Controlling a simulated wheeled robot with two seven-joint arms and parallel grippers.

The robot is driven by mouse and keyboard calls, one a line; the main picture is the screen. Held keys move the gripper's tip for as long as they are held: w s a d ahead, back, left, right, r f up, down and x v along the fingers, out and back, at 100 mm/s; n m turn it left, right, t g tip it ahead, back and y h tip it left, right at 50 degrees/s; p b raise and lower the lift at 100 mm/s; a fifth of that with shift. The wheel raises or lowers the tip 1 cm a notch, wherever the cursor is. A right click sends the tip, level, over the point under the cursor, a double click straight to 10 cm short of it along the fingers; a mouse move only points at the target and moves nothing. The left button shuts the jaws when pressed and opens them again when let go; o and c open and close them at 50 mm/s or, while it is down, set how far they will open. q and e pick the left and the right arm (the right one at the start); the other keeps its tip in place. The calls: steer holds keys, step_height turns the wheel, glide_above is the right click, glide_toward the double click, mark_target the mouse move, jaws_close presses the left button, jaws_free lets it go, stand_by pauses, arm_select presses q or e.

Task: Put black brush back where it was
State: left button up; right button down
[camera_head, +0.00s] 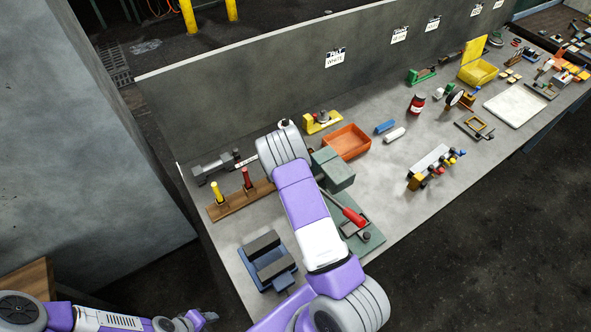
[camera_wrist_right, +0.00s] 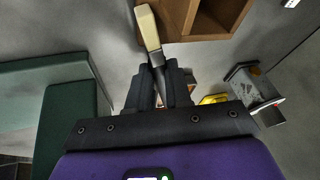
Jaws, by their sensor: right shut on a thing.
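My right gripper (camera_wrist_right: 160,90) is shut on a cream-handled tool (camera_wrist_right: 149,27) with a dark grey neck, in the right wrist view. Its lower end is hidden between the fingers, so I cannot tell whether it is the black brush. A wooden rack (camera_wrist_right: 225,12) is just beyond the handle. In the head view, the wooden rack (camera_head: 223,212) on the bench holds a yellow-handled tool (camera_head: 216,192) and a red-handled tool (camera_head: 247,178). My right arm hides my right gripper there. My left gripper (camera_head: 204,318) is low at the left, off the bench; its jaws are unclear.
A grey vise (camera_head: 213,168) stands behind the rack. An orange bin (camera_head: 347,142), a green box (camera_head: 334,170) and a red-handled tool (camera_head: 354,216) are right of my arm.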

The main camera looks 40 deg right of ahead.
steer(key=shift+r, duration=0.1)
steer(key=shift+f, duration=0.25)
steer(key=c, duration=1.1)
jaws_free()
steer(key=shift+r, duration=0.1)
steer(key=shift+o, duration=0.2)
